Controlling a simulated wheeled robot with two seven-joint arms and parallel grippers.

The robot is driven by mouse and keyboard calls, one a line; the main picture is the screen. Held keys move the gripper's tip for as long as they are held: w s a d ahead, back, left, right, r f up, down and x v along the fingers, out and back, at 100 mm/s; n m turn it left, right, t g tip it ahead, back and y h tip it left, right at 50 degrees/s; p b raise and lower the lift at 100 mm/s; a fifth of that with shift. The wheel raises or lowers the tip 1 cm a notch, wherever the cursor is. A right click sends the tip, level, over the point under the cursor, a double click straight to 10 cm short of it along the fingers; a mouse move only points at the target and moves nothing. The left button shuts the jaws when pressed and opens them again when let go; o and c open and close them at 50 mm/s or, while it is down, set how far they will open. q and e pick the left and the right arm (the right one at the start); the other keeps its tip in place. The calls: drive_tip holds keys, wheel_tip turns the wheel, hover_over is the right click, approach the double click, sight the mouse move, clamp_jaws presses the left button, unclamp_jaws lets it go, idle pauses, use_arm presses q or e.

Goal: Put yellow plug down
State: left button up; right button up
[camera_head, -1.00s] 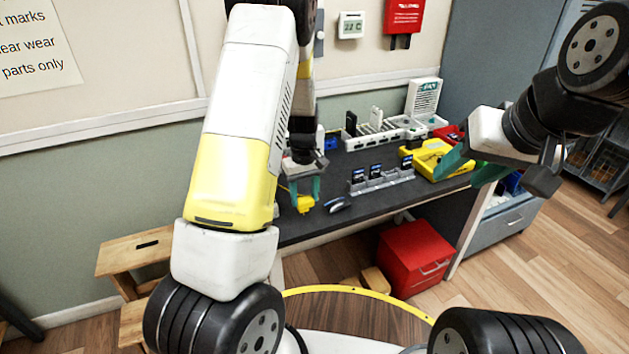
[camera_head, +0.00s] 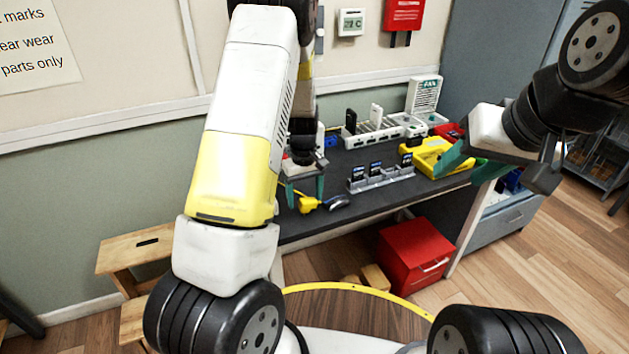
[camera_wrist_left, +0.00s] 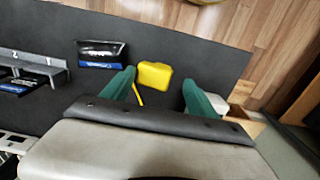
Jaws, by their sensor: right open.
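The yellow plug (camera_head: 308,203) lies on the dark bench top near its front edge. In the left wrist view the plug (camera_wrist_left: 154,75) shows between and just beyond the green fingertips, with a gap on both sides. A short piece of yellow cord (camera_wrist_left: 137,96) runs from it toward my gripper. My left gripper (camera_head: 305,189) is open above the plug, and its spread fingers also show in the left wrist view (camera_wrist_left: 159,82). My right gripper (camera_head: 470,165) is open and empty, to the right in front of the bench.
A grey rack (camera_head: 382,179) holds several small dark devices. A yellow tray (camera_head: 436,160) and a white rack (camera_head: 372,137) stand farther back. A red cabinet (camera_head: 415,256) stands below on the floor.

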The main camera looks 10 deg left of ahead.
sight(305, 200)
use_arm(q)
drive_tip(key=shift+r, duration=0.15)
wheel_tip(305, 200, up, 13)
drive_tip(key=s+d+r+m+t+h, duration=0.1)
drive_tip(key=s+r+m+t, duration=0.2)
drive_tip(key=s+r, duration=0.5)
drive_tip(key=s+d+r+m+t+h, duration=0.1)
drive_tip(key=s+r+m+t, duration=0.2)
drive_tip(key=s+r, duration=0.6)
drive_tip(key=s+m, duration=0.1)
drive_tip(key=s, duration=0.6)
drive_tip(key=shift+s, duration=0.15)
